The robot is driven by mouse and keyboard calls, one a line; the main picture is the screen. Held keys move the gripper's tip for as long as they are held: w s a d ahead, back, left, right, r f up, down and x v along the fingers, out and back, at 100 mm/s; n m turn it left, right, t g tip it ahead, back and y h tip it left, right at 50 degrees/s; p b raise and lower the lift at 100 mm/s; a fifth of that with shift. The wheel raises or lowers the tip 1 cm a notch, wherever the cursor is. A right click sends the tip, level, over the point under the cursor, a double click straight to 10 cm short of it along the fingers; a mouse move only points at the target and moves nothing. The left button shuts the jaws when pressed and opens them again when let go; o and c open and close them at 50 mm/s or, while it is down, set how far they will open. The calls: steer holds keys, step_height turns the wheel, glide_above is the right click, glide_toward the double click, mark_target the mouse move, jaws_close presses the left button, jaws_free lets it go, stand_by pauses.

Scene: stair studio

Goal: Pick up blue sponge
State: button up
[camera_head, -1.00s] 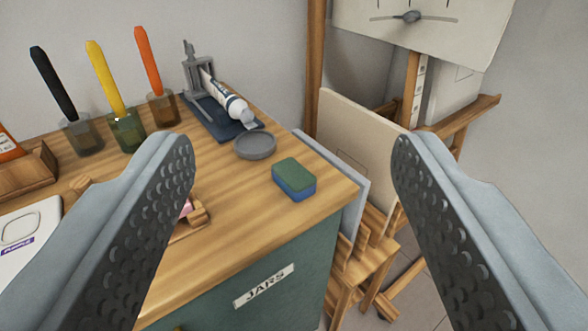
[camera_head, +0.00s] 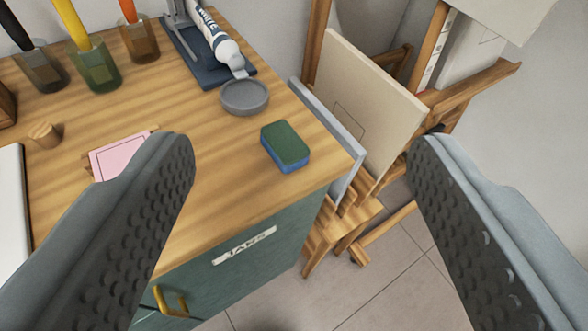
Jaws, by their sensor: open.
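The blue sponge (camera_head: 285,146) lies flat on the wooden top of a cabinet, near its right front corner. Its upper layer is dark green and its lower layer is blue. My gripper (camera_head: 300,155) is open and empty, with its two grey, dimpled fingers wide apart at the left and right. The sponge shows between the fingers, farther off, and neither finger touches it.
A round grey dish (camera_head: 245,97) sits just behind the sponge, near a paint tube (camera_head: 215,42) on a blue stand. Cups with markers (camera_head: 95,67) stand at the back left. A pink pad (camera_head: 122,153) lies left. Boards (camera_head: 372,95) lean beside the cabinet's right edge.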

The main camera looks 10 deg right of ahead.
steer(key=w+f+n+g, duration=0.25)
steer(key=w+g, duration=0.35)
steer(key=w, duration=0.3)
steer(key=w+f+n+g, duration=0.2)
steer(key=w+n+g, duration=0.1)
steer(key=w+g, duration=0.4)
glide_above(286, 140)
steer(key=s, duration=0.1)
steer(key=shift+n+y, duration=0.25)
steer(key=shift+y, duration=0.15)
step_height(286, 140, down, 12)
steer(key=shift+a+f, duration=0.1)
steer(key=shift+f, duration=0.15)
steer(key=shift+w+f, duration=0.15)
steer(key=shift+f, duration=0.75)
steer(key=shift+w+f, duration=0.2)
steer(key=shift+f, duration=0.7)
steer(key=shift+w+f, duration=0.15)
steer(key=shift+f, duration=0.75)
steer(key=shift+c, duration=0.5)
steer(key=c, duration=1)
steer(key=shift+c, duration=0.2)
steer(key=shift+r, duration=0.1)
